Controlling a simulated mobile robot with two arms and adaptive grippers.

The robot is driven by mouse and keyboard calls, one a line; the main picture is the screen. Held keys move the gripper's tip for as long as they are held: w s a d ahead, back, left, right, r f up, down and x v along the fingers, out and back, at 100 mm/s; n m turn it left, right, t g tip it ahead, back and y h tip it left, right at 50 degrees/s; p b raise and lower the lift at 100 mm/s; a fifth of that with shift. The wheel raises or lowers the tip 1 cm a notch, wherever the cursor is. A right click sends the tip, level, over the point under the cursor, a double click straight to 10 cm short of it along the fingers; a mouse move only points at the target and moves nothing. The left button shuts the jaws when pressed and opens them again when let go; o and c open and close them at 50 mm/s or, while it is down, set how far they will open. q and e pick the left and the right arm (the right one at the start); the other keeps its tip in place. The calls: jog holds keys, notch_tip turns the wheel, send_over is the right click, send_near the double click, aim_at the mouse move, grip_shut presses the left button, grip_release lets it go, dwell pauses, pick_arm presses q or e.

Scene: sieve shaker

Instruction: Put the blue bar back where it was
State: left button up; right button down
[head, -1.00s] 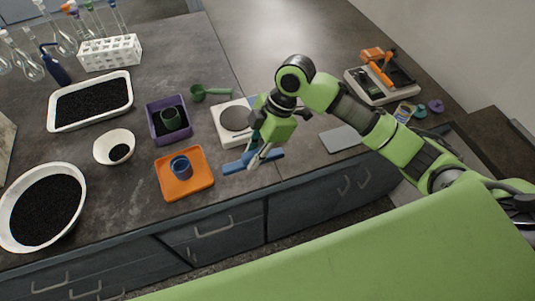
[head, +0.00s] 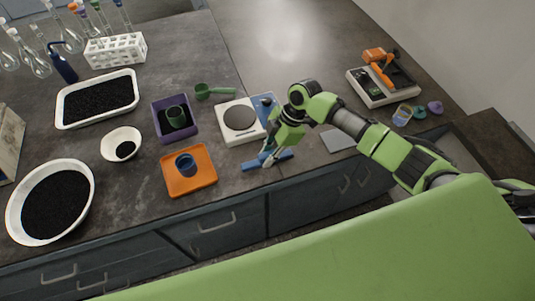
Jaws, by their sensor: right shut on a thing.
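The blue bar (head: 282,156) is in the head view, near the front edge of the dark counter, in front of the white scale. It lies roughly level, pointing left to right. My right gripper (head: 267,158) comes down on it from above and is shut on it around its middle; the fingers hide part of the bar. I cannot tell whether the bar touches the counter or is slightly above it. My left gripper is not in view.
The white scale (head: 240,118) stands behind the bar, with a blue item (head: 264,103) beside it. An orange tray (head: 205,179) with a blue cup is to the left. A flat grey plate (head: 338,140) lies to the right. Bare counter lies between tray and bar.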

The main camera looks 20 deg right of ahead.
jog(key=shift+f, duration=0.2)
jog(key=c, duration=1.9)
grip_release()
jog(key=shift+r, duration=0.1)
jog(key=shift+r, duration=0.25)
jog(key=b+v, duration=0.2)
jog(key=v, duration=0.9)
jog(key=shift+d+r, duration=0.25)
jog(key=shift+r, duration=0.1)
